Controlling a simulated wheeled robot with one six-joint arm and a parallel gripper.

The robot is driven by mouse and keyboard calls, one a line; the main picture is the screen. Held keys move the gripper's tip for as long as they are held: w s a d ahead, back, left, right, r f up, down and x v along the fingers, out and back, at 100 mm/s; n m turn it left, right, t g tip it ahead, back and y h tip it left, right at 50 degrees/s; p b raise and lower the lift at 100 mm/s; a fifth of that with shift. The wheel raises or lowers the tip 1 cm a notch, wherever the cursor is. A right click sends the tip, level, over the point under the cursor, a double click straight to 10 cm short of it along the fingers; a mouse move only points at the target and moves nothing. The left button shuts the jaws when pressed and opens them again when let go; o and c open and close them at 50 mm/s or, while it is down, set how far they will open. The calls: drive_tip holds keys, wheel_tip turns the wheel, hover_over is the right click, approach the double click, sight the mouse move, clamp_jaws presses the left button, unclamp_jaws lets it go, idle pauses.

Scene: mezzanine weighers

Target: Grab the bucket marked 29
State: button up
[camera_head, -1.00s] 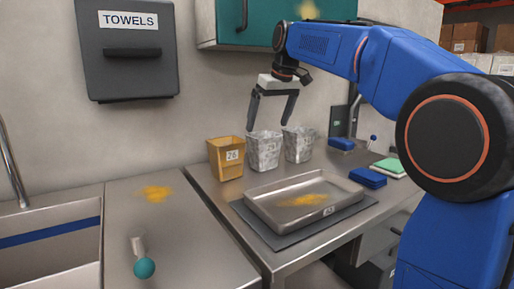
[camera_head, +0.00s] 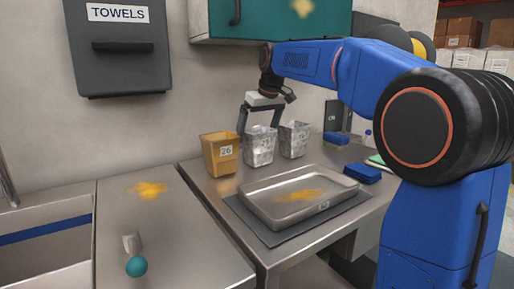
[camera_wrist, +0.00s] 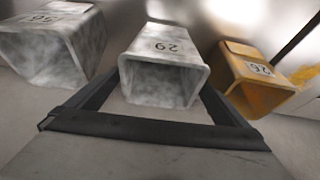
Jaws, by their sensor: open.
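The bucket marked 29 (camera_head: 260,146) is mottled grey and stands upright on the steel counter, in the middle of a row of three. In the wrist view this bucket (camera_wrist: 160,80) is in the centre, its label showing upside down. My gripper (camera_head: 259,129) is open above and around its top, with one finger on each side. In the wrist view, my gripper (camera_wrist: 160,90) frames the bucket; I cannot tell whether the fingers touch it. Nothing is held.
A yellow bucket marked 26 (camera_head: 219,158) stands close on the left, another grey bucket (camera_head: 294,140) close on the right. A steel tray (camera_head: 256,209) with yellow powder lies in front. Blue blocks (camera_head: 361,174) lie to the right. The wall is behind.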

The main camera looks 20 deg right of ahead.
drive_tip(key=c, duration=1.9)
drive_tip(key=shift+r, duration=0.1)
